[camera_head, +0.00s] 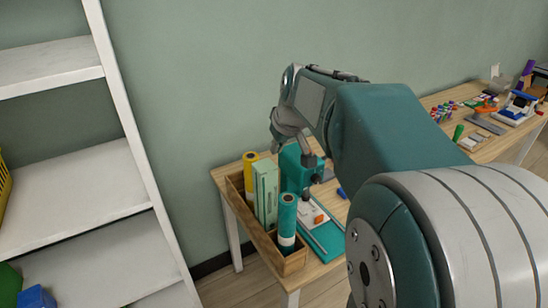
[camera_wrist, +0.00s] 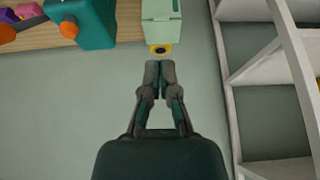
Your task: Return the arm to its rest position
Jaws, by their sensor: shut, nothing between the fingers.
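My arm (camera_head: 375,125) reaches up from the lower right and bends over the table in the head view. My gripper (camera_wrist: 160,66) is shut and empty in the wrist view, its two fingertips together. The fingertips appear just below the end of a yellow roll (camera_wrist: 160,49) in that picture; I cannot tell the exact gap. In the head view the gripper end hangs near the wall, above the back of the table, and its fingertips are hard to make out.
A wooden tray (camera_head: 296,263) on the table (camera_head: 228,190) holds the yellow roll (camera_head: 250,160), a mint box (camera_head: 266,190) and a teal roll (camera_head: 287,220). A teal machine (camera_head: 294,165) stands beside them. White shelves (camera_head: 75,180) are at left. A second table (camera_head: 465,100) carries small items.

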